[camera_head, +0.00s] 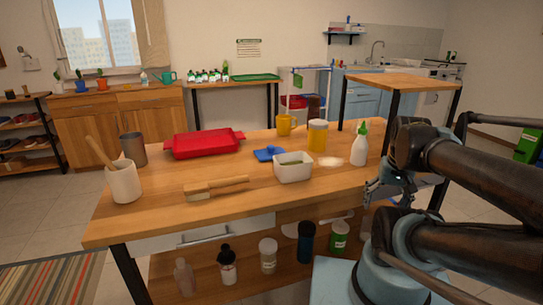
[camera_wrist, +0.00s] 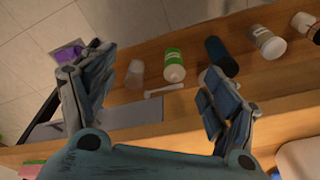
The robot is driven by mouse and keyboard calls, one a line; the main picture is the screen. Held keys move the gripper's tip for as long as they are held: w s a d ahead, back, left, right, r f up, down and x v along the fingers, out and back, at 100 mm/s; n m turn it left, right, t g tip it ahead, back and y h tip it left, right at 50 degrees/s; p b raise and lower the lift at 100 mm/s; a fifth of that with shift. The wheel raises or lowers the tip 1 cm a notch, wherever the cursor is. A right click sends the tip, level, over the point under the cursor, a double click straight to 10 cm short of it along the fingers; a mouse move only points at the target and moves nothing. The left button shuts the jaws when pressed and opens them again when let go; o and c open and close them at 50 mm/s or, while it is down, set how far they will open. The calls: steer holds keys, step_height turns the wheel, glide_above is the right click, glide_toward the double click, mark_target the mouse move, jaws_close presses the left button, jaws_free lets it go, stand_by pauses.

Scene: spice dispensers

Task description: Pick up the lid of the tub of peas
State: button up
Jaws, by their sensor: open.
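The lid cannot be made out there. A white edge at the lower right is too cropped to name.
A white bottle with a green cap (camera_head: 360,145) stands between the lid and my gripper. A yellow-orange jar (camera_head: 317,136) is behind the lid. Jars stand on the lower shelf (camera_wrist: 140,108).

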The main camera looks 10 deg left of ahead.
steer(key=shift+o, duration=0.6)
steer(key=w+a+r+m+y, duration=0.1)
steer(key=w+a+r+m, duration=0.1)
steer(key=w+a+r, duration=0.3)
step_height(320, 180, up, 3)
steer(key=shift+w+a+m+g, duration=0.3)
steer(key=shift+w+g, duration=0.1)
steer(key=shift+w, duration=0.65)
steer(key=w+a+r+m+g+y, duration=0.1)
steer(key=w+a+r+m, duration=0.2)
steer(key=w+a+r, duration=0.35)
step_height(320, 180, up, 4)
steer(key=m+g+y, duration=0.2)
steer(key=m+g, duration=0.1)
steer(key=m, duration=0.3)
glide_above(273, 148)
steer(key=w+d, duration=0.5)
steer(key=x, duration=1.6)
steer(key=shift+w+d+f, duration=0.15)
steer(key=shift+d+f, duration=0.05)
steer(key=shift+f, duration=0.15)
steer(key=c, duration=1.1)
